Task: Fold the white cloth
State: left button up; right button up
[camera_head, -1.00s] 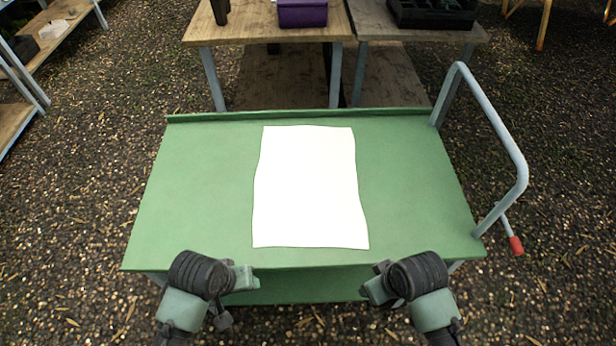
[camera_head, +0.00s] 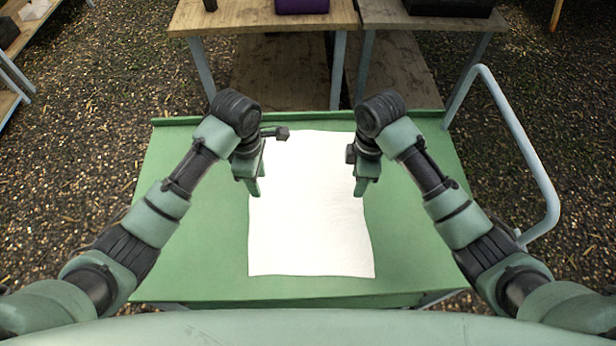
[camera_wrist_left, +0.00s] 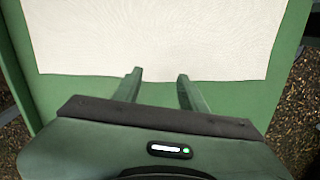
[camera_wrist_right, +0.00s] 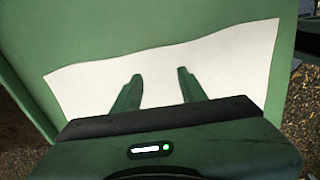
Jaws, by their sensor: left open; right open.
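The white cloth (camera_head: 310,225) lies flat and unfolded on the green table top (camera_head: 420,255), a long rectangle with slightly wavy sides. My left gripper (camera_head: 256,190) is open and empty at the cloth's left side. In the left wrist view its fingertips (camera_wrist_left: 159,75) show at an edge of the cloth (camera_wrist_left: 160,35). My right gripper (camera_head: 362,190) is open and empty at the cloth's right side. In the right wrist view its fingertips (camera_wrist_right: 160,74) appear over the cloth (camera_wrist_right: 225,65). Whether either gripper touches the cloth, I cannot tell. My wrists hide parts of its upper sides.
A grey handle (camera_head: 535,165) rises at the table's right end. A low green lip (camera_head: 310,115) runs along the far edge. Wooden tables (camera_head: 265,20) stand behind, with a purple container (camera_head: 302,5) and a black one (camera_head: 450,7). Bare green surface flanks the cloth.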

pick_arm(q)
jog(key=shift+n, duration=0.6)
jog(key=f, duration=0.4)
jog(key=w+f, duration=0.1)
jog(key=f, duration=0.1)
jog(key=shift+w+a+f, duration=0.1)
jog(key=shift+a+f, duration=0.15)
jog(key=shift+a, duration=0.05)
pick_arm(e)
jog(key=shift+n, duration=0.3)
jog(key=f, duration=0.2)
jog(key=w+f, duration=0.1)
jog(key=f, duration=0.3)
jog(key=shift+w+d+f, duration=0.15)
jog(key=shift+d+f, duration=0.05)
jog(key=shift+d, duration=0.05)
pick_arm(q)
jog(key=shift+f, duration=0.1)
pick_arm(e)
jog(key=shift+f, duration=0.15)
pick_arm(q)
jog(key=shift+f+b, duration=0.2)
jog(key=shift+b, duration=0.1)
pick_arm(e)
jog(key=shift+f, duration=0.2)
pick_arm(q)
jog(key=shift+r, duration=0.15)
pick_arm(e)
jog(key=shift+r, duration=0.15)
